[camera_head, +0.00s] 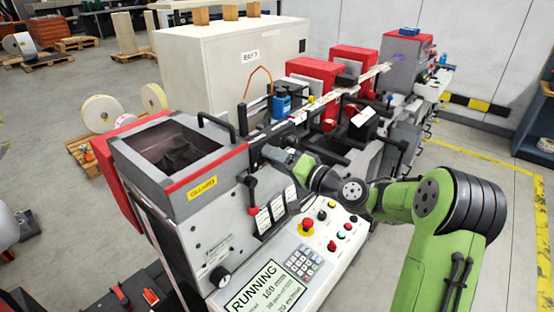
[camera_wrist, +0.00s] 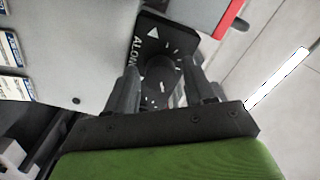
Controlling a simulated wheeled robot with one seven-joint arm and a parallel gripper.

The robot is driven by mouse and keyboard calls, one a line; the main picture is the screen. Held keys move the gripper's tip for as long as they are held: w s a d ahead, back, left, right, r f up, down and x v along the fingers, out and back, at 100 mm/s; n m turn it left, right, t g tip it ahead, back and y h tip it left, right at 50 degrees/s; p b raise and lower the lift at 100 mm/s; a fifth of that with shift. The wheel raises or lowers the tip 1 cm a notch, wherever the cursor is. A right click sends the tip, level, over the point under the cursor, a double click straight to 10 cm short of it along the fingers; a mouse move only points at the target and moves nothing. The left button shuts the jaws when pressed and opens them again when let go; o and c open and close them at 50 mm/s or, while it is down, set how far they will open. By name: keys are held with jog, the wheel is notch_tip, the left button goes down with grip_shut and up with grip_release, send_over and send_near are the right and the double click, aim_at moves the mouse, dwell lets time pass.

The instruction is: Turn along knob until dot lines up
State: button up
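In the wrist view, a round dark knob (camera_wrist: 162,72) sits on a black dial plate (camera_wrist: 152,32). The plate carries a white triangle, short white tick marks and lettering that reads "ALON", the rest hidden. My gripper (camera_wrist: 161,72) faces the knob, with one finger on each side of it. The fingers look apart from the knob, with dark gaps between. Which white mark is the knob's dot I cannot tell. In the head view, my gripper (camera_head: 274,150) is at the machine's upper edge beside the grey housing; the knob is hidden there behind my arm.
The label rewinder's grey housing (camera_head: 205,230) has a red-knobbed lever (camera_head: 251,182) left of my gripper. A control panel (camera_head: 315,240) with buttons and a screen reading "RUNNING" lies below my arm. A blue bottle (camera_head: 281,102) and red units (camera_head: 316,80) stand behind.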

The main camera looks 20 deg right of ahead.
jog(key=shift+o, duration=0.3)
jog(key=b+v, duration=0.3)
jog(key=v, duration=1.2)
jog(key=shift+s+d, duration=0.2)
jog(key=shift+s, duration=0.15)
jog(key=s+a+f+n+g+h, duration=0.2)
jog(key=s+a+f+n+g, duration=0.15)
jog(key=a, duration=0.35)
jog(key=s+a+f+n+g+h, duration=0.2)
jog(key=a+f+g, duration=0.2)
jog(key=a+g, duration=0.15)
jog(key=s+d+h, duration=0.1)
jog(key=s+h, duration=0.2)
jog(key=s, duration=0.5)
jog(key=s+d+r+h, duration=0.1)
jog(key=s+d+h, duration=0.1)
jog(key=s, duration=0.6)
jog(key=shift+s+m+h, duration=0.35)
jog(key=shift+h, duration=0.45)
